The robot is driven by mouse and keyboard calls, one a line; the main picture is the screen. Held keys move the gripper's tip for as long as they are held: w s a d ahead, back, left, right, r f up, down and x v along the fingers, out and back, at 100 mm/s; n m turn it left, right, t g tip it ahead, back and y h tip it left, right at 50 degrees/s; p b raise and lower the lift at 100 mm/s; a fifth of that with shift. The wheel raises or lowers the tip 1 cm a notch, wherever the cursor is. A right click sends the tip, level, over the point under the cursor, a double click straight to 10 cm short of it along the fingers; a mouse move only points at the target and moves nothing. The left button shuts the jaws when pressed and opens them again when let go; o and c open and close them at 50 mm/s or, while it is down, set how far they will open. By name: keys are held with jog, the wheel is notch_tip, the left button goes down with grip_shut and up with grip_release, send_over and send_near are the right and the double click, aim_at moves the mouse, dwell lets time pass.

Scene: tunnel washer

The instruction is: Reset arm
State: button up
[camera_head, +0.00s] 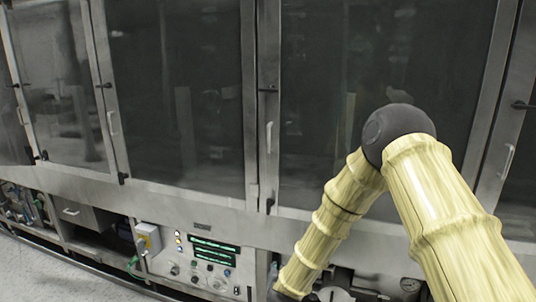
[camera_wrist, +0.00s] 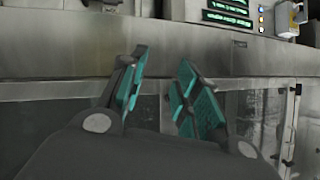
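My arm shows at the right of the head view, its pale yellow segments bent at a dark elbow, in front of the tunnel washer (camera_head: 180,195). The arm's lower end runs down to the bottom edge, so my gripper is out of the head view. In the wrist view my gripper (camera_wrist: 160,85) has two teal-padded fingers apart, with nothing between them. The washer's metal frame (camera_wrist: 60,62) lies behind the fingers. The wrist picture appears upside down, with the control panel at its top right. Whether the fingers touch the washer cannot be told.
A control panel (camera_head: 200,259) with green displays and knobs sits low on the washer. Large dark glass doors (camera_head: 175,80) with handles (camera_head: 269,137) fill the upper front. A gauge (camera_head: 409,285) sits low near my arm. Grey floor (camera_head: 45,280) is clear at the lower left.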

jog(key=s+d+f+n+g+b, duration=0.1)
jog(key=s+d+f+g, duration=0.3)
jog(key=s+f, duration=0.55)
jog(key=s+d+f+n+g, duration=0.15)
jog(key=s+d+f, duration=0.4)
jog(key=s, duration=0.75)
jog(key=s+d+f+g+b, duration=0.1)
jog(key=s+d+f+g, duration=0.25)
jog(key=s+f, duration=0.7)
jog(key=s+d+g, duration=0.1)
jog(key=s+d, duration=0.1)
jog(key=s, duration=0.6)
jog(key=s+d+g, duration=0.2)
jog(key=s+d, duration=0.1)
jog(key=s, duration=0.6)
jog(key=shift+s+d+r+n+b, duration=0.3)
jog(key=shift+d+n, duration=0.05)
